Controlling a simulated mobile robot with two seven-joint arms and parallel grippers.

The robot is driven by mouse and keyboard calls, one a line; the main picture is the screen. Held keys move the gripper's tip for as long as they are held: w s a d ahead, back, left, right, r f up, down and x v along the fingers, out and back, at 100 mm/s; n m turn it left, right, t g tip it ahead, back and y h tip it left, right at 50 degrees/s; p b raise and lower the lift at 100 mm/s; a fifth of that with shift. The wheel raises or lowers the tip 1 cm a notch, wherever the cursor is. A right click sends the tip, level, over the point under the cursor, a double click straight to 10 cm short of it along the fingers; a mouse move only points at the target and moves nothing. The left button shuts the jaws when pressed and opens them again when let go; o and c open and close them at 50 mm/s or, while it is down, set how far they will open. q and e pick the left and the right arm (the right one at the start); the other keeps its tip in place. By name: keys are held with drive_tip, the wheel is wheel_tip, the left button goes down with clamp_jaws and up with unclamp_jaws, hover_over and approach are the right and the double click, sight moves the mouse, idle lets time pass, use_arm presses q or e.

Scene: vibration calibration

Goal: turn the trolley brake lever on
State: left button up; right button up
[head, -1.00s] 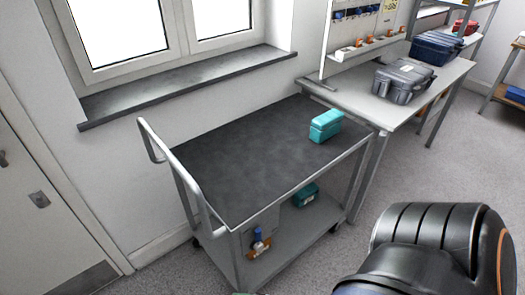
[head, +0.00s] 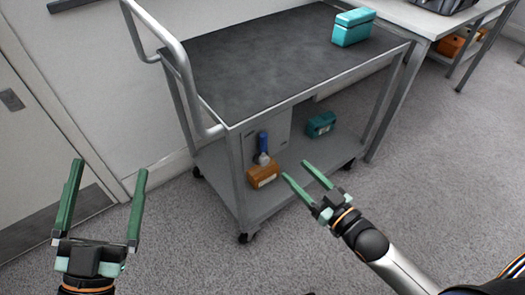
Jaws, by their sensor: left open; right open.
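The trolley (head: 236,122) stands by the wall, with a dark top and a grey lower shelf. A small blue-handled lever (head: 262,143) points upward in front of a grey panel on the trolley's near side. Its lower end is near an orange-brown block (head: 263,175). My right gripper (head: 295,170) is open and empty, its green fingertips just right of the block in the picture; I cannot tell the gap in depth. My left gripper (head: 108,172) is open and empty at the left, well apart from the trolley.
A teal box (head: 352,30) sits on the trolley top and another teal box (head: 320,124) on the lower shelf. The trolley's push handle (head: 172,50) rises at its left end. A workbench (head: 425,17) adjoins at right. The floor (head: 210,255) in front is clear.

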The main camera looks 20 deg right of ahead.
drive_tip(key=b, duration=0.2)
approach(266, 141)
drive_tip(key=x, duration=0.3)
drive_tip(key=shift+w+a, duration=0.3)
drive_tip(key=shift+w, duration=0.35)
drive_tip(key=x, duration=0.3)
drive_tip(key=shift+w+b, duration=0.1)
drive_tip(key=shift+b, duration=0.25)
use_arm(q)
drive_tip(key=s+d+r+m+h, duration=0.1)
drive_tip(key=s+r+m+h, duration=0.3)
drive_tip(key=s+r+h, duration=0.1)
drive_tip(key=shift+r+m+t+h, duration=0.3)
drive_tip(key=shift+r+t+h, duration=0.1)
drive_tip(key=shift+h, duration=0.3)
use_arm(e)
drive_tip(key=shift+w+a, duration=0.2)
drive_tip(key=shift+w, duration=0.25)
drive_tip(key=shift+c, duration=0.3)
clamp_jaws()
use_arm(q)
drive_tip(key=shift+f, duration=0.1)
